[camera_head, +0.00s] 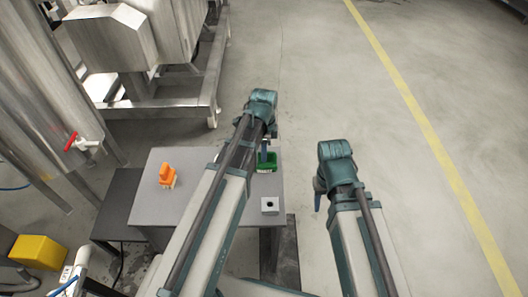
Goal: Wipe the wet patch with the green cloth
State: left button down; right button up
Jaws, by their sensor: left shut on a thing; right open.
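My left gripper (265,150) points down over the right part of a grey table. It is shut on a green thing (266,165), likely the green cloth, low at the tabletop near its right edge. The green thing is small here, and I cannot tell if it touches the surface. I cannot make out the wet patch; my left arm covers part of the tabletop. My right gripper (317,200) is open and mostly hidden behind its own arm, off the table to the right.
Steel tanks and a red-handled valve (71,141) stand left. A yellow box (38,252) sits lower left. The floor at right is clear.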

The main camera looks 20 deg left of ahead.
pick_arm(q)
jog(key=shift+f, duration=0.25)
jog(key=c, duration=0.7)
grip_release()
jog(key=shift+r, duration=0.1)
notch_tip(320, 180, up, 14)
jog(key=p, duration=1.3)
jog(key=s+d+r+n+p, duration=0.3)
jog(key=s+d+n+p, duration=0.1)
jog(key=s, duration=0.3)
jog(key=s+d+r+n+y+p, duration=0.1)
jog(key=s+d+r+n+p, duration=0.2)
jog(key=s+d+n, duration=0.3)
jog(key=shift+s+d+r+n+p, duration=0.25)
jog(key=shift+s+r+n+p, duration=0.2)
jog(key=shift+s+r, duration=0.2)
